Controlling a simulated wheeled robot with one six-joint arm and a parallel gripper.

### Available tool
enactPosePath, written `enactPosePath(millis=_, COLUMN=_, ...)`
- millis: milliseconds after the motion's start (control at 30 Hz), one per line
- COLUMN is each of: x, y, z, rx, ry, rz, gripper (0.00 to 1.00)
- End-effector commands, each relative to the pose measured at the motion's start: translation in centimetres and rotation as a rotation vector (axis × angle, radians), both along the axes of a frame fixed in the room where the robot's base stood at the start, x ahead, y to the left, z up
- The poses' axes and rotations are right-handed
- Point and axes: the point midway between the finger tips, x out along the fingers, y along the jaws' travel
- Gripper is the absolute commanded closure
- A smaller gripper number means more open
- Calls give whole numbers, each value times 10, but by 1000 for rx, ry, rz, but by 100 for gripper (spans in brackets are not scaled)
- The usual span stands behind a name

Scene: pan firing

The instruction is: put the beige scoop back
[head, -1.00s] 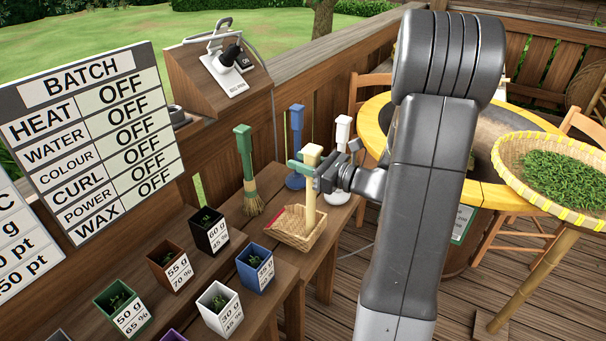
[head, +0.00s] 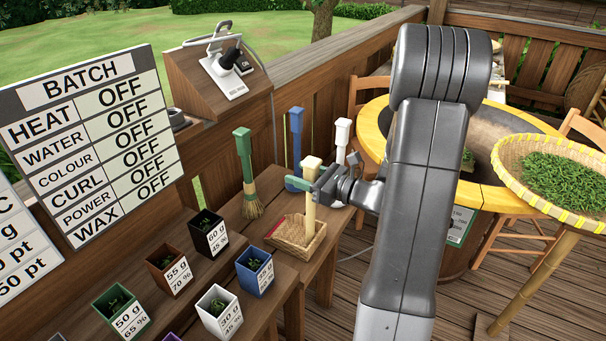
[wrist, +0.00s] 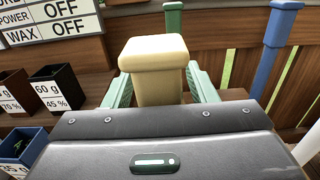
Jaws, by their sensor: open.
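The beige scoop (head: 298,236) is a woven tray with an upright beige handle. It sits on the wooden bench, with a bit of red at its left edge. In the head view my gripper (head: 324,179) is beside the upper handle, on its right. In the wrist view the handle's block-shaped top (wrist: 154,62) stands between my two green fingers, which are open and apart from it on both sides. The lower handle and tray are hidden in the wrist view.
A green-handled brush (head: 247,170) stands left of the scoop. Blue (head: 296,135) and white (head: 341,140) handled tools stand behind it. Several labelled boxes, among them a blue one (head: 254,272), are in front. A round yellow-rimmed table (head: 374,125) is at right.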

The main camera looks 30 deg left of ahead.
Motion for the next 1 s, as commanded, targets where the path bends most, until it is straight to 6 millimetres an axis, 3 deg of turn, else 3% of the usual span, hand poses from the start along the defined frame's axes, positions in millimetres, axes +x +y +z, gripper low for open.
enactPosePath(millis=133, x=0, y=-5, z=-1, rx=1, ry=0, rz=-2, gripper=48)
enactPosePath(millis=267, x=-1, y=-23, z=-2, rx=0, ry=-1, rz=-4, gripper=48)
enactPosePath(millis=700, x=-13, y=-110, z=-5, rx=0, ry=0, rz=-4, gripper=48)
enactPosePath(millis=1000, x=-16, y=-136, z=-4, rx=0, ry=0, rz=-1, gripper=48)
